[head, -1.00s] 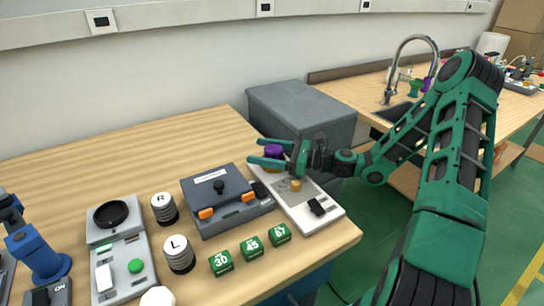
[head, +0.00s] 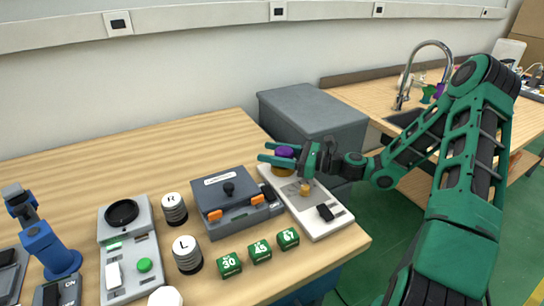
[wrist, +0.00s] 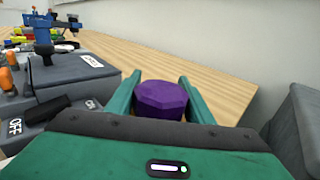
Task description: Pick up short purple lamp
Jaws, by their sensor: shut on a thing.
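The short purple lamp (head: 285,152) is at the back end of a white panel near the table's right side, above an orange-brown base (head: 283,170). My gripper (head: 273,153) reaches in from the right, with one green finger on each side of the lamp. In the wrist view the lamp's faceted purple top (wrist: 161,99) sits between the two fingers, which are shut on it. Its lower part is hidden by my gripper in the wrist view. I cannot tell whether the lamp is clear of its base.
The white panel (head: 325,225) has a small brass knob (head: 305,189) and a black switch (head: 325,212). A dark grey box with orange latches (head: 236,203) stands close left. A grey cabinet (head: 315,112) stands behind to the right. Green numbered blocks (head: 260,251) lie in front.

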